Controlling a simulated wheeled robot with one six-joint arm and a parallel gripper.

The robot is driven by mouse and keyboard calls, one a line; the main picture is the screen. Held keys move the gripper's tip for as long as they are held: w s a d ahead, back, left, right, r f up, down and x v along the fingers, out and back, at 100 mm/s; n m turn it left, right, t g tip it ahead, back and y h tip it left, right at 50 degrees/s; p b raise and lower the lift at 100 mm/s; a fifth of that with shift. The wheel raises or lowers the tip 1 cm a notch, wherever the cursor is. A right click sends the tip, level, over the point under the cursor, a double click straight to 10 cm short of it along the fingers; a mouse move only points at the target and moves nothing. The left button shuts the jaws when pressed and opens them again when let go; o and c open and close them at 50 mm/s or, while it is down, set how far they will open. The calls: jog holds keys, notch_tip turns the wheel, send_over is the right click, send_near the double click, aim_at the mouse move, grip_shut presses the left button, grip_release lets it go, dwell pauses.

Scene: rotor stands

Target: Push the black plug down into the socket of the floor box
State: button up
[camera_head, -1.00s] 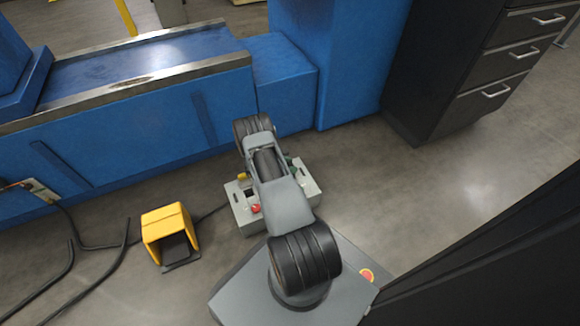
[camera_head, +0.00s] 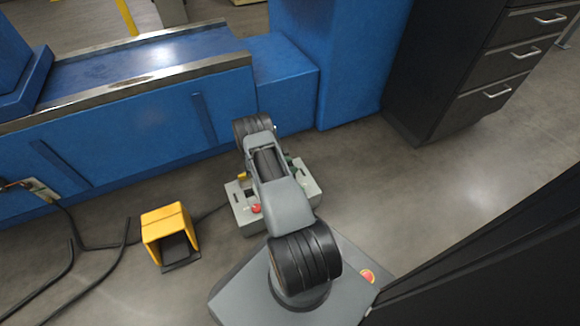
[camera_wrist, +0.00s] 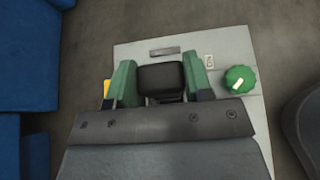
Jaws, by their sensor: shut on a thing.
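The black plug (camera_wrist: 161,77) is between the green fingers of my gripper (camera_wrist: 161,82) in the wrist view, and the gripper is shut on it. The grey floor box (camera_wrist: 225,50) lies under the plug and shows around the fingers. In the head view the floor box (camera_head: 245,222) stands on the floor, partly covered by my arm. The socket is not visible, and I cannot tell whether the plug is in it or above it.
The floor box carries a green knob (camera_wrist: 239,79), a red button (camera_head: 256,208) and a yellow part (camera_wrist: 106,89). A yellow pedal housing (camera_head: 167,230) and black cables (camera_head: 98,246) lie to the left. A blue machine (camera_head: 150,130) stands behind. A dark drawer cabinet (camera_head: 450,85) stands at right.

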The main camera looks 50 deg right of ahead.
jog(key=shift+f, duration=0.25)
jog(key=shift+f+b, duration=0.5)
jog(key=shift+f, duration=0.15)
jog(key=shift+f, duration=1.05)
dwell(1.4)
jog(key=o, duration=1.1)
jog(key=shift+c, duration=0.2)
jog(key=shift+r+p, duration=4.45)
jog(key=shift+r, duration=2.05)
